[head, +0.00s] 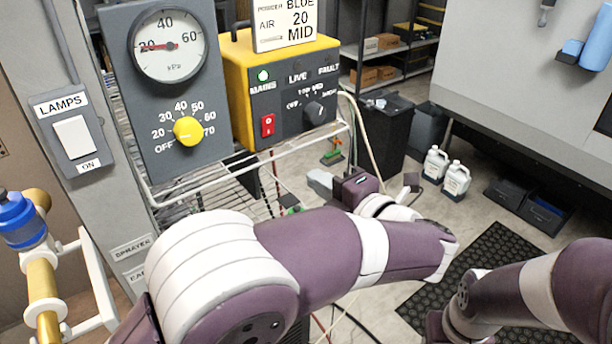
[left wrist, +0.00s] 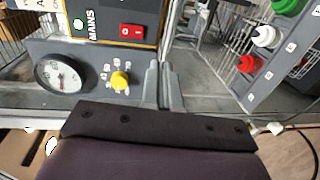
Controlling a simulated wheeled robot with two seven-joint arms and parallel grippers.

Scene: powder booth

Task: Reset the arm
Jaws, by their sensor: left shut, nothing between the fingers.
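My left arm reaches across the middle of the head view. Its left gripper (head: 320,182) shows beyond the forearm, in front of the wire shelf and partly hidden by my own wrist. In the left wrist view the two grey fingers of the left gripper (left wrist: 161,70) lie together, shut and empty. They point toward the control panels and hold nothing. My right arm shows at the lower right of the head view, bent, and its gripper is out of view.
The gauge panel (head: 120,95) with a yellow knob (head: 187,130) and the yellow control box (head: 240,60) stand at left. A lamp switch (head: 75,137) is farther left. White jugs (head: 455,181) stand on the floor. A button panel (left wrist: 262,60) shows in the left wrist view.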

